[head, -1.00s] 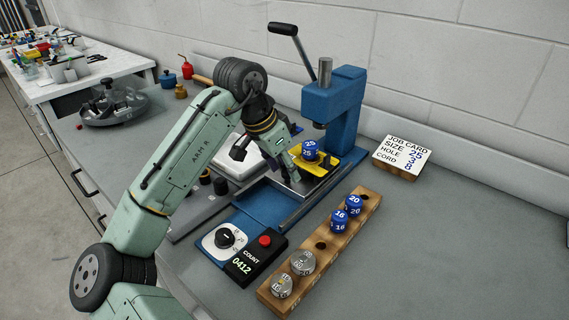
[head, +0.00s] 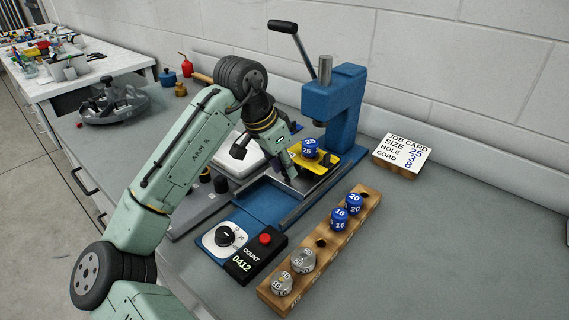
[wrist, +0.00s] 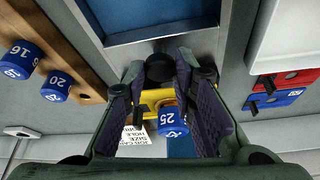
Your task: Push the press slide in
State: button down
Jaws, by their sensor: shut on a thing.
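The press slide is a yellow carriage (head: 328,164) on the rails of the blue press (head: 344,105). A blue die marked 25 (head: 310,150) sits on it, close to the press ram as seen from the head; the exact gap is hard to judge. My gripper (head: 294,170) is at the slide's near end. In the wrist view, its purple-padded fingers (wrist: 178,80) are shut around a round black knob (wrist: 160,68) in front of the yellow slide (wrist: 152,99). The die (wrist: 172,119) shows beyond the knob, between the fingers.
A wooden rack (head: 318,258) with blue and silver dies stands right of the press. A control box with a red button (head: 265,239) sits at the front. A job card (head: 402,152) stands at right. The press lever (head: 283,27) is raised. Bench at right is clear.

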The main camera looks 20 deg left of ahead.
aim_at(300, 162)
dwell(0.3)
jog(key=shift+w+d+r+p, duration=0.1)
jog(key=shift+w+d+p, duration=0.15)
jog(key=shift+w, duration=0.45)
jog(key=shift+w+d+f+p, duration=0.1)
jog(key=shift+w+d+p, duration=0.1)
jog(key=shift+w, duration=0.45)
jog(key=shift+w+d+r+p, duration=0.1)
jog(key=shift+w+d+p, duration=0.15)
jog(key=shift+w, duration=0.45)
jog(key=c, duration=1.3)
grip_release()
jog(key=shift+c, duration=0.2)
jog(key=v, duration=1.2)
jog(key=shift+s, duration=0.15)
